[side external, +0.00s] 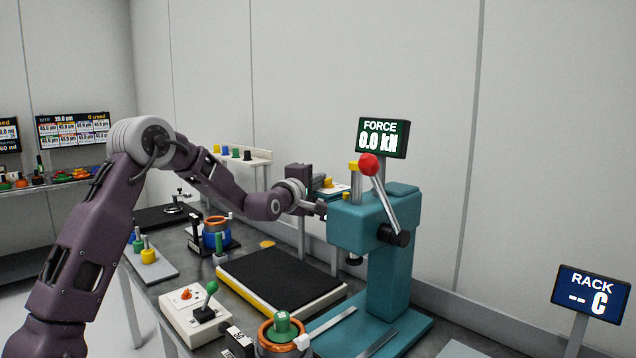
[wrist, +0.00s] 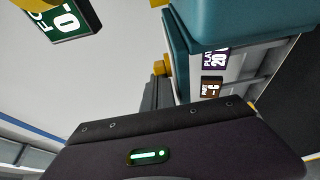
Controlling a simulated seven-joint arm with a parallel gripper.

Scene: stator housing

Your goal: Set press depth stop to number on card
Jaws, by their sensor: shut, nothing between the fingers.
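The teal press (side external: 375,235) stands at the right of the bench, with a red-balled lever (side external: 369,165) and a yellow-topped post (side external: 353,180). In the wrist view its teal body (wrist: 225,22) fills the upper right. A yellow knob (wrist: 163,66) sticks out from its side there; I cannot tell if it is the depth stop. Beside it are a purple label (wrist: 215,58) reading partly "20" and a brown label (wrist: 211,87) reading partly "6". My gripper (side external: 322,209) is shut and empty at the press head's left side; its fingers point toward the knob, contact unclear.
A FORCE display (side external: 383,138) above the press reads 0.0 kN. A black mat (side external: 280,275), a green joystick box (side external: 200,313) and a copper-wound stator (side external: 270,335) lie in front. A shelf with coloured pegs (side external: 240,157) is behind. A RACK sign (side external: 590,293) stands right.

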